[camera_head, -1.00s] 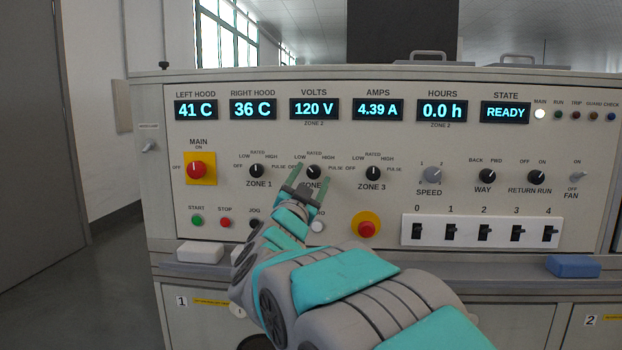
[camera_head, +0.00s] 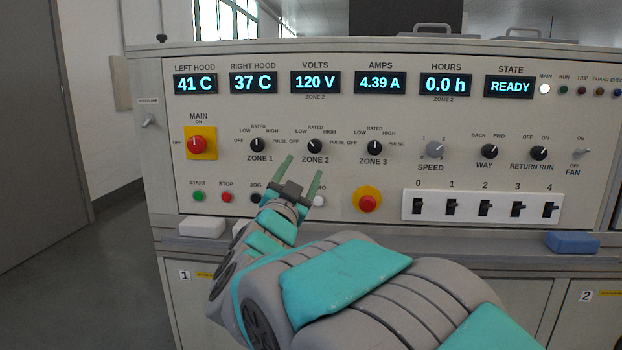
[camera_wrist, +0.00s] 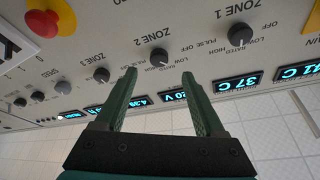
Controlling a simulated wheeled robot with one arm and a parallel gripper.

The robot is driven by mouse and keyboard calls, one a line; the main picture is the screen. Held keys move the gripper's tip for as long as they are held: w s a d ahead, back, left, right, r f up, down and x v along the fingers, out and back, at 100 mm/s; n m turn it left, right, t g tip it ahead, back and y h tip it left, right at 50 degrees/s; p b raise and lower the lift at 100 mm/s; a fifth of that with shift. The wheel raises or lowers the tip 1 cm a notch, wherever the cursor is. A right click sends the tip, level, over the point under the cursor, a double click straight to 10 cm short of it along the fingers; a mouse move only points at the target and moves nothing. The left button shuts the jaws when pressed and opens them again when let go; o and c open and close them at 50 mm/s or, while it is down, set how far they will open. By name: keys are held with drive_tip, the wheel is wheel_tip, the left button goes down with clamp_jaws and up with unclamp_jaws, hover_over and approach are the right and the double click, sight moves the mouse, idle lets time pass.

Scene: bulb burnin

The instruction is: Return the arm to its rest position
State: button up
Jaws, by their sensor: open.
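My gripper (camera_head: 302,176) is open and empty in front of the control panel (camera_head: 300,215), just below the ZONE 2 knob (camera_head: 315,146) in the head view. Its two green fingers stand apart with nothing between them. In the wrist view the gripper (camera_wrist: 160,85) points at the panel, which appears upside down, and the ZONE 2 knob (camera_wrist: 159,57) shows beyond the fingertips. The fingers appear clear of the knob. My arm reaches up from the lower right of the head view. It hides part of the panel's lower row of buttons.
The red emergency button (camera_head: 367,203) and white switch strip (camera_head: 408,208) are right of my gripper. The MAIN switch (camera_head: 197,145) is at left. A white block (camera_head: 202,227) and blue block (camera_head: 572,242) lie on the ledge. Open floor (camera_head: 110,260) shows at left.

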drive_tip(key=s+d+f+n+g+y+p, duration=0.1)
drive_tip(key=s+d+f+n+g+y, duration=0.25)
drive_tip(key=s+f+g, duration=0.4)
drive_tip(key=s+d+f+n+g+y+p, duration=0.15)
drive_tip(key=s+f+n+g+y, duration=0.3)
drive_tip(key=f, duration=0.65)
drive_tip(key=s+d+f+g+h, duration=0.1)
drive_tip(key=s+d+f+g, duration=0.2)
drive_tip(key=s, duration=0.8)
drive_tip(key=s+d+f+g+h, duration=0.1)
drive_tip(key=s+d+f+g, duration=0.3)
drive_tip(key=s+d, duration=0.4)
drive_tip(key=s+d+f+g+h, duration=0.1)
drive_tip(key=s+d+f+g, duration=0.3)
drive_tip(key=s, duration=0.9)
drive_tip(key=shift+s+d+h, duration=0.35)
drive_tip(key=shift+d+h, duration=0.05)
drive_tip(key=shift+d, duration=0.85)
